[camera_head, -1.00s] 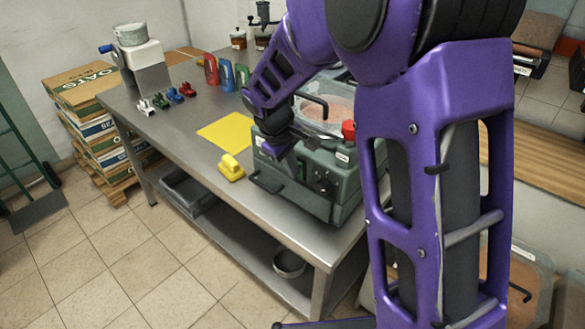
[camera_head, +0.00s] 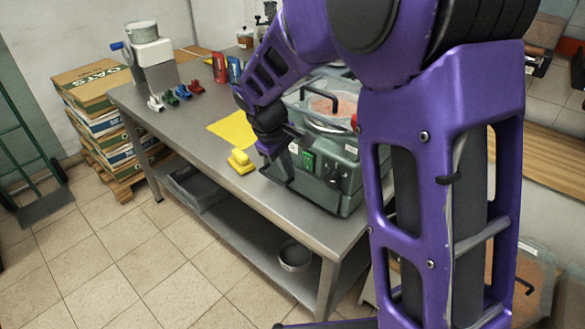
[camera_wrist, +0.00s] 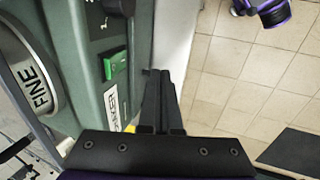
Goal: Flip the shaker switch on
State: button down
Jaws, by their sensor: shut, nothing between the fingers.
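The shaker (camera_head: 330,180) is a grey-green machine with a round glass-topped lid, standing on the metal table's near right part. Its switch (camera_head: 308,161) is a bright green rocker on the front panel. In the wrist view the green switch (camera_wrist: 116,65) sits in a dark frame, above a partly hidden label. I cannot tell its on or off position for certain. My gripper (camera_wrist: 158,73) is shut and empty, with its tips just right of the switch and apart from it. In the head view my gripper (camera_head: 281,180) is in front of the panel's left side.
A yellow block-like object (camera_head: 241,163) and a yellow sheet (camera_head: 233,130) lie left of the shaker. Small coloured clamps (camera_head: 184,91) and a grey-white machine (camera_head: 151,55) are farther back on the table (camera_head: 215,165). Open tiled floor (camera_head: 120,270) lies in front.

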jog(key=s+a+v, duration=0.1)
jog(key=v, duration=0.7)
jog(key=shift+f+p, duration=0.3)
jog(key=shift+f, duration=0.05)
jog(key=shift+a, duration=0.1)
